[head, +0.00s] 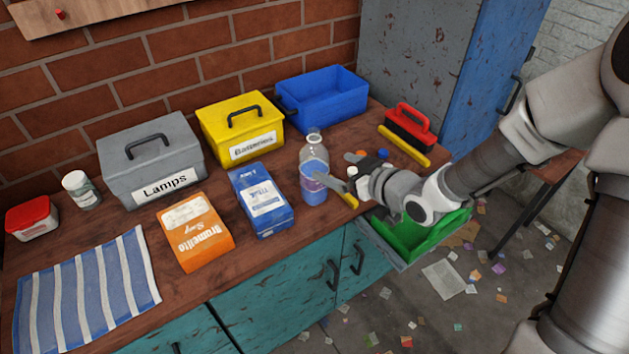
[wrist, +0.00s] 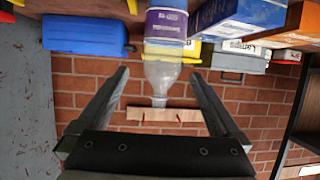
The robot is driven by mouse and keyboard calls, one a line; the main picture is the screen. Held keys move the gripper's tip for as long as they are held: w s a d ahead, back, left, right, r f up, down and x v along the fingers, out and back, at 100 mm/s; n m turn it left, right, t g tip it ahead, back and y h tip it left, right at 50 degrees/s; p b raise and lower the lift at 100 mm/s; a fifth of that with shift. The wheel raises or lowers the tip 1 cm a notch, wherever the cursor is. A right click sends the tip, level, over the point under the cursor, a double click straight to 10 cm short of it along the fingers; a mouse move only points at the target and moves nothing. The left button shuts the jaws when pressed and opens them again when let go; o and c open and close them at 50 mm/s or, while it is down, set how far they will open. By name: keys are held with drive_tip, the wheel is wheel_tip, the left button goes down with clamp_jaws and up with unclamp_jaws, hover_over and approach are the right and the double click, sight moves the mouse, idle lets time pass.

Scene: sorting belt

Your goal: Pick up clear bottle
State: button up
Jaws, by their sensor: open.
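The clear bottle (head: 314,152) stands upright on the wooden counter, with a purple and white label around its lower part. My gripper (head: 330,182) is open at the bottle's right side, and a finger overlaps the bottle in the head view. In the wrist view, which is upside down, the bottle (wrist: 163,55) lies between the lines of my two open fingers (wrist: 158,74). I cannot tell whether a finger touches it. The bottle's lower right side is partly hidden by my gripper in the head view.
Behind are a grey Lamps box (head: 150,160), a yellow Batteries box (head: 243,128) and a blue bin (head: 322,97). Small items, a red brush (head: 408,127) and a green bin (head: 412,236) lie right.

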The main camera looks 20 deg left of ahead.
sight(324, 163)
drive_tip(key=x, duration=0.3)
drive_tip(key=shift+b+x, duration=0.55)
drive_tip(key=shift+x, duration=2.1)
drive_tip(key=shift+s+a+r, duration=0.15)
drive_tip(key=shift+r, duration=0.05)
clamp_jaws()
